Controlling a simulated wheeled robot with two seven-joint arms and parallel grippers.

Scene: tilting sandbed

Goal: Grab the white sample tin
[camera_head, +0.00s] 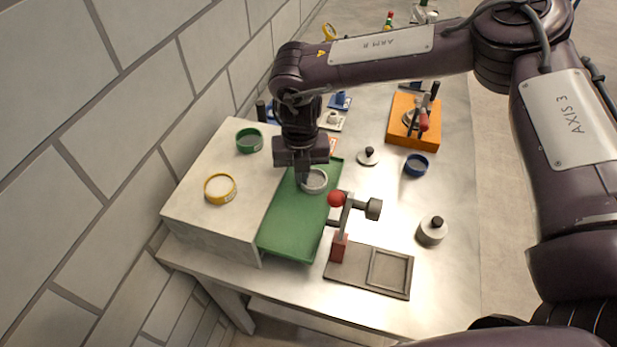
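The white sample tin (321,187), a round, open, pale tin with a grey inside, sits at the right side of the green tray (288,228). My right gripper (302,179) comes down from above, its fingers at the tin's left rim. The fingers overlap one another in this view, so I cannot tell whether they are apart or closed on the rim. Part of the tin's left side is hidden behind them. My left gripper is not in view.
A green tin (249,141) and a yellow tin (220,188) stand on the raised white block left of the tray. A red-knobbed lever (338,199) stands close right of the tin. A blue tin (415,166), an orange board (397,135) and a knobbed weight (431,231) lie farther right.

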